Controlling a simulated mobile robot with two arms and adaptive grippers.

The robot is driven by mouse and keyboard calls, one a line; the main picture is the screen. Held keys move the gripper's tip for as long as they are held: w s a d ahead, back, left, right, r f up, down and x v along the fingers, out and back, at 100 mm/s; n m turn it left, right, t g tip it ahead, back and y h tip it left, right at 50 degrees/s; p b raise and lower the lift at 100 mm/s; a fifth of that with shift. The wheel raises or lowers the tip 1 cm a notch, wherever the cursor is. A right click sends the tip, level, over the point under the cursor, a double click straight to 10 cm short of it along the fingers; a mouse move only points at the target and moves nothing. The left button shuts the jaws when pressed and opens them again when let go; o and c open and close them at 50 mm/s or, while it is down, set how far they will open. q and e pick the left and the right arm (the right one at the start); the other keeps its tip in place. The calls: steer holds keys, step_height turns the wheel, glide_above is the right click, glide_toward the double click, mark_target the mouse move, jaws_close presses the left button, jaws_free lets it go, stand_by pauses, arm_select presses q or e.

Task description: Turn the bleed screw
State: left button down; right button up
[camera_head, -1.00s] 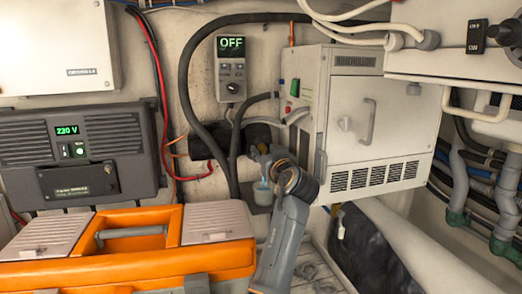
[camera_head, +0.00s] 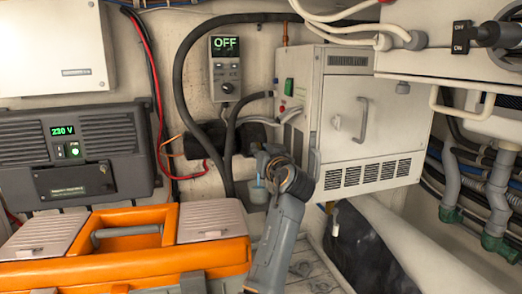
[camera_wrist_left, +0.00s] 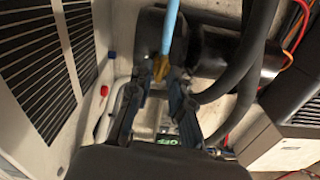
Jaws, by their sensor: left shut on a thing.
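My left gripper (camera_head: 268,160) reaches up from the bottom centre of the head view to the dark fittings left of the white heater box. In the left wrist view its two dark fingers (camera_wrist_left: 160,80) close around a small brass fitting, apparently the bleed screw (camera_wrist_left: 160,68). A light blue tube (camera_wrist_left: 170,28) rises from this fitting. The fingers hide part of it, and its turn angle cannot be read. In the head view the gripper hides the screw. A small cup with blue in it (camera_head: 258,193) hangs just below the gripper. My right gripper is out of view.
The heater box (camera_head: 365,115) stands close right of the gripper. Black hoses (camera_head: 186,80) curve behind it. An orange toolbox (camera_head: 130,262) fills the lower left. A control panel reading OFF (camera_head: 225,65) and a unit reading 230 V (camera_head: 75,150) are on the wall.

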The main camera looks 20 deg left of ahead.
arm_select(q)
steer(key=m+p, duration=0.3)
steer(key=m, duration=0.6)
steer(key=shift+w, duration=0.1)
steer(key=m+p, duration=0.3)
steer(key=m, duration=0.2)
steer(key=shift+a+m+p, duration=0.1)
steer(key=shift+m+p, duration=2.2)
steer(key=shift+m, duration=7.8)
